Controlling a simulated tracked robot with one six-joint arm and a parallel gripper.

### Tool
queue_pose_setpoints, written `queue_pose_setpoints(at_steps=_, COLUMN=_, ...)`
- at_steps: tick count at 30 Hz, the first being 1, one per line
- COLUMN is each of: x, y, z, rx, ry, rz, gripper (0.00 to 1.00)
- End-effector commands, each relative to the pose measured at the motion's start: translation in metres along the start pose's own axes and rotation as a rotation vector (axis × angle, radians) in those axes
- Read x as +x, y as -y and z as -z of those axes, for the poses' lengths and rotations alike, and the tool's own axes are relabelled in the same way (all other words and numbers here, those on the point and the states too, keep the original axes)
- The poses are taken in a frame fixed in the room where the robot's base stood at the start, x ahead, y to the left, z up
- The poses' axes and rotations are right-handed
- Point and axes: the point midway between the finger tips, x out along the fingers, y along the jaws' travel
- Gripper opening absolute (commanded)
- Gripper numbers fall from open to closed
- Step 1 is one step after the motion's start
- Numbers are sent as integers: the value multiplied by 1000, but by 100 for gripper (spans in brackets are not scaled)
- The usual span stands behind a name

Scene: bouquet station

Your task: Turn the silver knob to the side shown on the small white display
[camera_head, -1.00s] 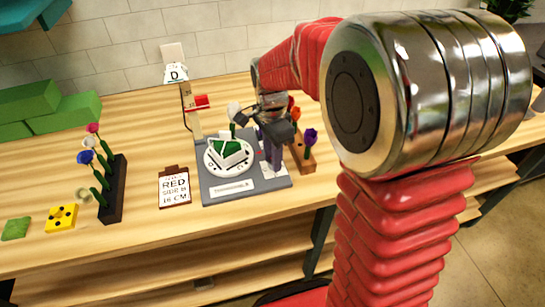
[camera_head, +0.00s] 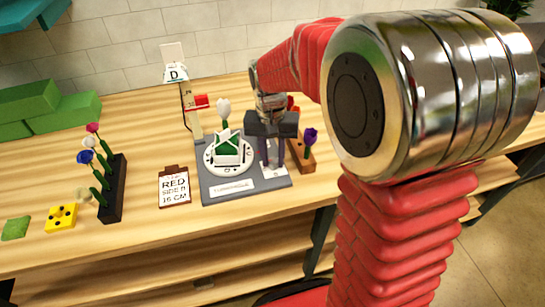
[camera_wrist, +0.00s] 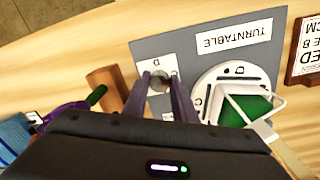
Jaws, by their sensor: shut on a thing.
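The silver knob (camera_wrist: 158,82) sits on a white lettered plate on the grey turntable base (camera_wrist: 190,48). My gripper (camera_wrist: 160,92) is shut on the knob, one finger on each side, and hides part of the plate. A letter D shows beside the knob. In the head view my gripper (camera_head: 272,165) points down at the base's right part. The small white display (camera_head: 175,74) reads D. The white turntable disc (camera_head: 211,167) carries a green and white holder (camera_head: 228,148); the disc also shows in the wrist view (camera_wrist: 206,88).
A brown clipboard (camera_head: 174,187) with a RED card stands left of the base. A wooden block (camera_head: 301,160) with a purple flower is close on the right. A white tulip (camera_head: 224,110) rises behind the holder. A dark flower rack (camera_head: 113,190) stands farther left.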

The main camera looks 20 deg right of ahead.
Motion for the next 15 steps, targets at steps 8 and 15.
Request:
queue_pose_setpoints(at_steps=8, x=-1, y=0, z=1, rx=-261, ry=-12, rz=1, gripper=2)
queue_pose_setpoints(at_steps=15, x=-1, y=0, z=1, rx=-488, ry=-19, rz=1, gripper=2)
